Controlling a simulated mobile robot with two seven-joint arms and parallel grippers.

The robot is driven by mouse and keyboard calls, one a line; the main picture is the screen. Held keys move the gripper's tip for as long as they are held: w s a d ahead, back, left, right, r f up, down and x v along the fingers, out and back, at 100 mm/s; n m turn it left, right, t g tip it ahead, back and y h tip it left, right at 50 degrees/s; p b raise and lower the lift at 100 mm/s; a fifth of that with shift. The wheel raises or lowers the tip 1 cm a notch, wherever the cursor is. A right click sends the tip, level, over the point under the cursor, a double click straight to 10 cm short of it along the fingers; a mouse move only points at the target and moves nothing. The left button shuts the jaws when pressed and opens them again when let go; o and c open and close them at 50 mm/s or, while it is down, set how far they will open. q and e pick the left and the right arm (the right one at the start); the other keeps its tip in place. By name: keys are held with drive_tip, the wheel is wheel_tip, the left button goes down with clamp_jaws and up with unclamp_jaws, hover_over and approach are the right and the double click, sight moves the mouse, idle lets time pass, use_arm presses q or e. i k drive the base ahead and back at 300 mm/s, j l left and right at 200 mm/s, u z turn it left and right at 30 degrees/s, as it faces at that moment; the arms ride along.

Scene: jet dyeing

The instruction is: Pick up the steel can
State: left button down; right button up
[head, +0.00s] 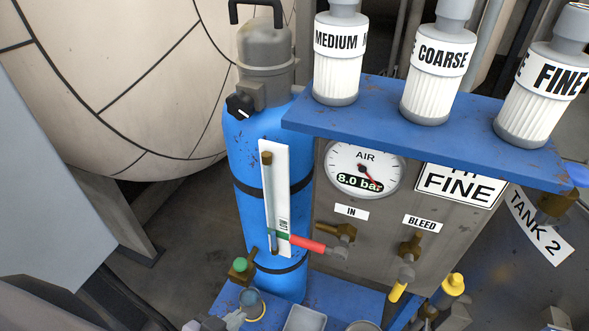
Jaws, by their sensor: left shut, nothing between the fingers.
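A round grey metal rim (363,326) shows at the bottom edge, on the blue lower shelf; it may be the steel can, but most of it is cut off by the frame. A small round cup (251,301) with a yellowish lower part stands under the green-knobbed valve at the shelf's left end. My left gripper (233,319) is at the bottom edge, close beside this cup, shut and empty. Whether it touches the cup cannot be told. My right gripper is not in view.
A square grey tray (304,319) sits between cup and rim. Above are the green-knobbed valve (240,267), a red-handled valve (308,244) and a yellow-tipped bleed valve (398,291). A blue cylinder (255,160) rises behind. White filters stand on the upper blue shelf (420,135).

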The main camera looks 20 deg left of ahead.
sight(249, 300)
drive_tip(key=k+l+u, duration=0.1)
drive_tip(key=k+u, duration=0.75)
drive_tip(key=z, duration=0.95)
drive_tip(key=u, duration=0.95)
